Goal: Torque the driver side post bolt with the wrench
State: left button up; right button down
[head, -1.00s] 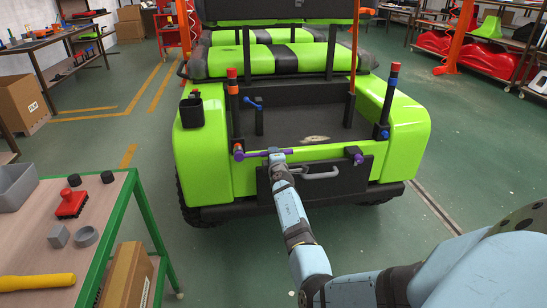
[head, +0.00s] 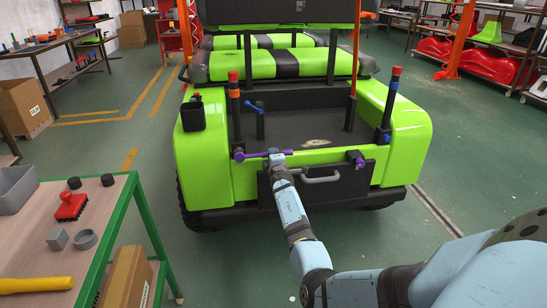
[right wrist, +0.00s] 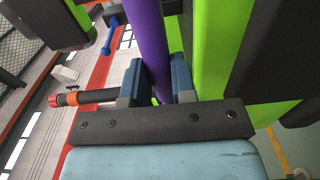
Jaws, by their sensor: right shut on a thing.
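The purple wrench (head: 254,155) lies roughly level across the rear of the green cart, its left end at the foot of the left black post (head: 235,115). Whether that end fits around the post bolt is too small to tell. My right gripper (head: 277,158) is shut on the wrench near its right end. In the right wrist view the purple shaft (right wrist: 150,40) runs between the two blue-grey fingers of the right gripper (right wrist: 157,85). My left gripper is not in view.
A second black post (head: 389,105) stands at the cart's right, with a purple part (head: 356,158) near its foot. A grey handle (head: 322,178) sticks out from the rear panel. A green-framed table (head: 125,205) with small parts stands at the left.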

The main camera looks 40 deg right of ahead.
jog(key=shift+f+m, duration=0.45)
jog(key=shift+m, duration=0.05)
jog(key=shift+f+m, duration=0.6)
jog(key=shift+f, duration=0.15)
jog(key=shift+w+a+f+m, duration=0.1)
jog(key=shift+a+f+m, duration=0.05)
jog(key=shift+f+m, duration=0.2)
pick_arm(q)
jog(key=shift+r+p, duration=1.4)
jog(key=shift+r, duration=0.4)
pick_arm(e)
jog(key=shift+v, duration=2.6)
jog(key=shift+r, duration=0.1)
